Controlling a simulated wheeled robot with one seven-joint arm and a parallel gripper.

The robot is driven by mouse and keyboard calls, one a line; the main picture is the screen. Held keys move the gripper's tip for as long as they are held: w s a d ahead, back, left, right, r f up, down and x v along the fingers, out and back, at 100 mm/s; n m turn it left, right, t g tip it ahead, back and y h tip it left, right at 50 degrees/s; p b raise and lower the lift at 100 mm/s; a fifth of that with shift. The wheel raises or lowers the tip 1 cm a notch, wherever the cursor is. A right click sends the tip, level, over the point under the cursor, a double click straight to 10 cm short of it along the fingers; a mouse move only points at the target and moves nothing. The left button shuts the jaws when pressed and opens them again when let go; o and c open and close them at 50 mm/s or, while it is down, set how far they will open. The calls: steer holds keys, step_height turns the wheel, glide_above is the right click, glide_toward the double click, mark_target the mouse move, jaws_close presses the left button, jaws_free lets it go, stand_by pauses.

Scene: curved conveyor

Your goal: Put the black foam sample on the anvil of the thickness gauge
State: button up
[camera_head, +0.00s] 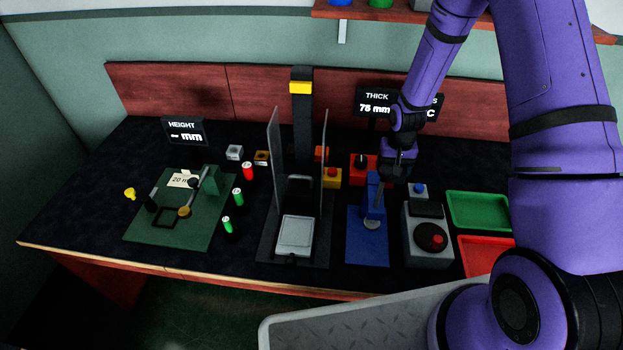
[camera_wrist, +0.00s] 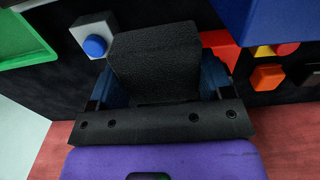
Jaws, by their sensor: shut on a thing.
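My gripper (camera_wrist: 160,80) is shut on the black foam sample (camera_wrist: 155,58), a dark textured block held between its two blue fingers in the wrist view. In the head view my gripper (camera_head: 397,168) hangs behind and slightly right of the blue thickness gauge (camera_head: 374,203). The foam is hard to make out there against the dark table. The gauge stands on a blue base (camera_head: 367,248), with a small round grey anvil (camera_head: 373,223) low at its front. A blue part (camera_wrist: 265,18) shows at the top right of the wrist view. The thickness display (camera_head: 374,106) is partly hidden by my arm.
A green tray (camera_head: 478,211) and a red tray (camera_head: 485,254) lie further right. Clear upright panels (camera_head: 323,150) stand left. A height station (camera_head: 168,215) with several small cylinders is at far left.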

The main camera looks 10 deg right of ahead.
mark_target(388, 199)
steer(key=shift+s+d+f, duration=0.2)
steer(key=shift+d, duration=0.2)
steer(key=shift+f, duration=4.95)
steer(key=shift+f, duration=0.1)
steer(key=o, duration=0.6)
